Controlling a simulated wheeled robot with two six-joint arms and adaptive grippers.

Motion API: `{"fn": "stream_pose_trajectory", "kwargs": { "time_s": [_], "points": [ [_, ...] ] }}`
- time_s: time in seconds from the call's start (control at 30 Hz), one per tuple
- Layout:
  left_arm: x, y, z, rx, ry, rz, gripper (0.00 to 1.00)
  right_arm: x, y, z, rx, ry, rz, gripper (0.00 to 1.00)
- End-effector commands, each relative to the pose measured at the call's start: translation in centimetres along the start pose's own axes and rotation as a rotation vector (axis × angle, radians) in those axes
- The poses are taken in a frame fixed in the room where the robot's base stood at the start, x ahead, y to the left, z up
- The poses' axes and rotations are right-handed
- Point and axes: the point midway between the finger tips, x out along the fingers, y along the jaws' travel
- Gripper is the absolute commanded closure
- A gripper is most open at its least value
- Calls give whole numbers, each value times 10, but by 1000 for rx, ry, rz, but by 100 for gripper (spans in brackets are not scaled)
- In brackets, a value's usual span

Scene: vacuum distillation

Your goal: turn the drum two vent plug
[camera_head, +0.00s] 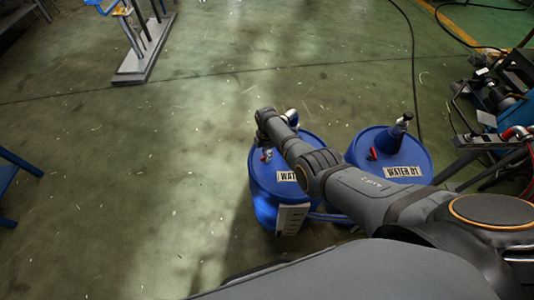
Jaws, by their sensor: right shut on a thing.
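Two blue drums stand side by side on the floor. The left drum (262,180) has a label partly hidden by my right arm, with only "WAT" readable. The right drum (418,160) is labelled "WATER 01". My right arm reaches across the left drum from the lower right. My right gripper (266,150) points down at the left drum's top, small and partly hidden by the wrist. It is shut on the small red vent plug (266,156) near the drum's left rim. The plug's turn angle is too small to tell. My left gripper is out of view.
A silver and black fitting (291,117) shows behind my forearm at the left drum. The right drum has a red plug (372,153) and a tall black fitting (400,130). A pale box (291,219) is at the left drum's front.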

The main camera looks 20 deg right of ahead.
Motion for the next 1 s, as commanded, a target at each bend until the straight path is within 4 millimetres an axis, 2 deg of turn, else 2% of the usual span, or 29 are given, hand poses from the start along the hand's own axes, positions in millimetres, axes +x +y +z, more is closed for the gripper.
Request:
{"fn": "stream_pose_trajectory", "kwargs": {
  "time_s": [0.33, 0.37, 0.5, 1.0],
  "points": [
    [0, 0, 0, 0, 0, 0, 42, 0, 0, -1, -1, 2, 0, 100],
    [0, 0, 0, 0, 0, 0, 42, 0, 0, -1, -1, 2, 0, 85],
    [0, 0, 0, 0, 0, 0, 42, 0, 0, -1, -1, 2, 0, 66],
    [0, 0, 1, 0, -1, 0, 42, 0, 0, 0, 2, 0, 0, 66]
  ]
}}
